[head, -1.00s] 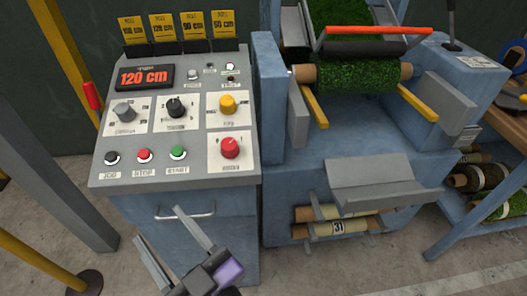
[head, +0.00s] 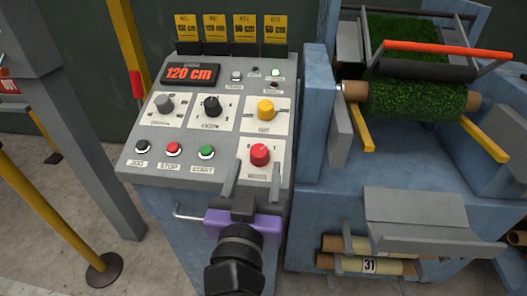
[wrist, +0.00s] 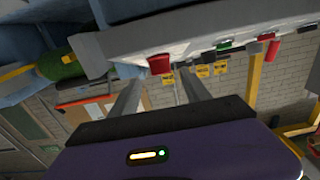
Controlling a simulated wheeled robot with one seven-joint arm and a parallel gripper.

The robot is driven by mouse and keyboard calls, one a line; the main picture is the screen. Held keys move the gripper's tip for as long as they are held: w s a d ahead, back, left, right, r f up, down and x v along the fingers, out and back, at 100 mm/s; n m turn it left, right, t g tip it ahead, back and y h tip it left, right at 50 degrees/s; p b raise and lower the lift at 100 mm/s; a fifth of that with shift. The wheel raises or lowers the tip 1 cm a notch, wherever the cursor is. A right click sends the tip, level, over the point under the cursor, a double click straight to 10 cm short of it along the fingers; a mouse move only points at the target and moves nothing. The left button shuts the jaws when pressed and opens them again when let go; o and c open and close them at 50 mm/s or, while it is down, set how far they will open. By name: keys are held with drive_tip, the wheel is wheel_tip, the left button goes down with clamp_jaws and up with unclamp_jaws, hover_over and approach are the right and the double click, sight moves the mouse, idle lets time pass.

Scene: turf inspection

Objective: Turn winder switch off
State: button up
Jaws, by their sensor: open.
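The control panel (head: 225,178) is a sloped grey face with a grey knob (head: 164,104), a black knob (head: 212,105), a yellow knob (head: 265,109) and a red knob (head: 259,154). The labels are too small to tell which one is the winder switch. My gripper (head: 257,165) is open and empty at the panel's lower right, its fingers reaching up toward the red knob, one to each side in the picture. In the wrist view the red knob (wrist: 159,64) shows just beyond the fingertips; I cannot tell whether they touch it.
Black, red and green buttons (head: 206,152) line the panel's lower left. A display (head: 190,74) reads 120 cm, with yellow cards (head: 244,28) above. The winding machine with a turf roll (head: 415,98) stands right. A yellow post (head: 60,220) stands left.

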sight(258, 158)
drive_tip(key=shift+w, duration=2.8)
drive_tip(key=shift+c, duration=0.3)
clamp_jaws()
